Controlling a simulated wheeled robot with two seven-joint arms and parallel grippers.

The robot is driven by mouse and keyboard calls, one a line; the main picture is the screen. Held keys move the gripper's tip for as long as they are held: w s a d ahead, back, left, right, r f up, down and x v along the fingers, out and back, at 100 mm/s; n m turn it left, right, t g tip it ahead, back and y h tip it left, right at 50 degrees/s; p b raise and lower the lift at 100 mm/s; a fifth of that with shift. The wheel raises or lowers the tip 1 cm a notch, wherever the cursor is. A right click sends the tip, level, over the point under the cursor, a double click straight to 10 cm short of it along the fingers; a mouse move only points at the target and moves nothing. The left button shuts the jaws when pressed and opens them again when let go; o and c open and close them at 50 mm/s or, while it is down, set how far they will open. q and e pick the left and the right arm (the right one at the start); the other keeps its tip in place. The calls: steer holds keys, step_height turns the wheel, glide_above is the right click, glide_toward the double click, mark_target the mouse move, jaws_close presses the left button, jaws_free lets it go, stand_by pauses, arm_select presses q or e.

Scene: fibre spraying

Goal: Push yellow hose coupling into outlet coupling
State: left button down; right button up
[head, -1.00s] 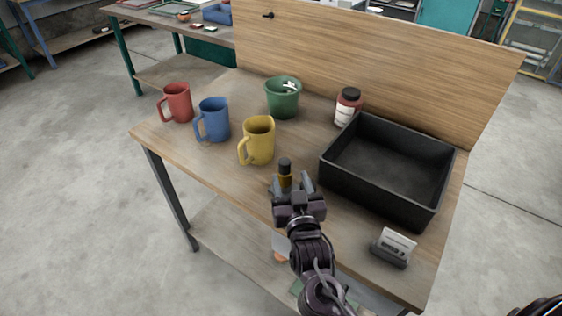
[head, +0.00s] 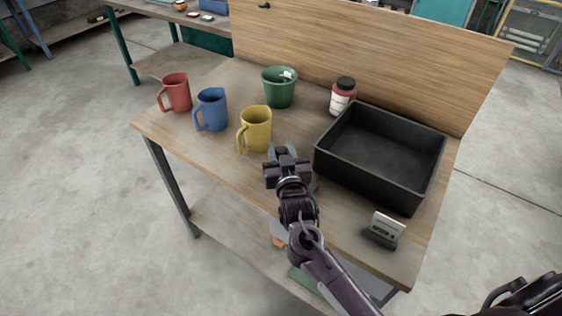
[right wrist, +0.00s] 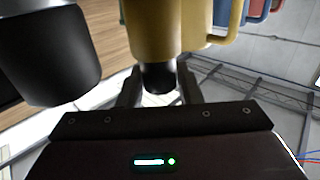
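No hose coupling or outlet coupling shows in these views. My right gripper (head: 285,151) is over the front of the wooden workbench, just in front of the yellow mug (head: 256,130). Its fingers are spread apart. In the right wrist view, a dark round end (right wrist: 158,78), perhaps the small bottle's cap, shows between the fingers (right wrist: 159,88), below the yellow mug (right wrist: 170,30). I cannot tell whether the fingers touch it. My left gripper is not in view.
The workbench (head: 210,165) holds a red mug (head: 175,93), blue mug (head: 211,110), green pot (head: 279,90) and red jar (head: 343,97). A black bin (head: 410,192) stands right of the gripper. A cassette-like item (head: 386,229) lies near the front right. A wooden backboard (head: 380,60) closes the rear.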

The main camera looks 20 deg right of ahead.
steer(key=c, duration=0.6)
steer(key=shift+r, duration=0.15)
